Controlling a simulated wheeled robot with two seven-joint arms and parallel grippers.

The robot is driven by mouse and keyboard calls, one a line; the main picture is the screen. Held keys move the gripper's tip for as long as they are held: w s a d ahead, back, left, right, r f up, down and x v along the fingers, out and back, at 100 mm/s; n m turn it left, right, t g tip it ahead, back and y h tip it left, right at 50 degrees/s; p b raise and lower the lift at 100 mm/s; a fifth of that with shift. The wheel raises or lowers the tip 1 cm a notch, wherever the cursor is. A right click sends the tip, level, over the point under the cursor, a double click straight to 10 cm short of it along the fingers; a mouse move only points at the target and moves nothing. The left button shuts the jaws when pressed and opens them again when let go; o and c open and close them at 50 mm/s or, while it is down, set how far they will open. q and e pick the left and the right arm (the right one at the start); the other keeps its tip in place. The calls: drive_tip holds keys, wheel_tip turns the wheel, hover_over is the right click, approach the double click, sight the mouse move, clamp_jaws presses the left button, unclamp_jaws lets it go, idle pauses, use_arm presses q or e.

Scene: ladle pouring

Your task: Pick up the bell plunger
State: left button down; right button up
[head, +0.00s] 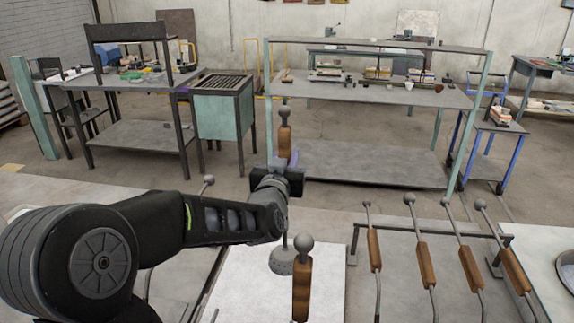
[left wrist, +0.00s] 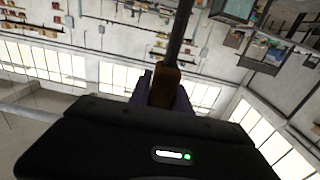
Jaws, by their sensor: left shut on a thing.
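The bell plunger shows in the head view as a wooden handle (head: 285,142) with a grey ball on top and a grey perforated bell (head: 282,263) at the bottom. My left gripper (head: 289,160) is shut on its handle, in the middle of the view. My gripper and wrist hide the part between. The bell is over a pale surface; I cannot tell if it touches. In the left wrist view the wooden handle (left wrist: 164,88) sits between the purple fingers (left wrist: 162,97), with a dark rod running up from it. My right gripper is not in view.
Another wooden-handled tool (head: 302,285) stands close in front of the bell. Several similar tools (head: 425,264) lean on a dark rack bar (head: 345,218) to the right. A round pan (head: 567,265) is at the right edge. Shelved work tables (head: 375,92) stand further back.

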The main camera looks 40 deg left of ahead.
sight(286, 139)
use_arm(q)
wheel_tip(286, 139, up, 5)
drive_tip(key=shift+p, duration=1)
drive_tip(key=shift+f, duration=0.1)
idle(0.8)
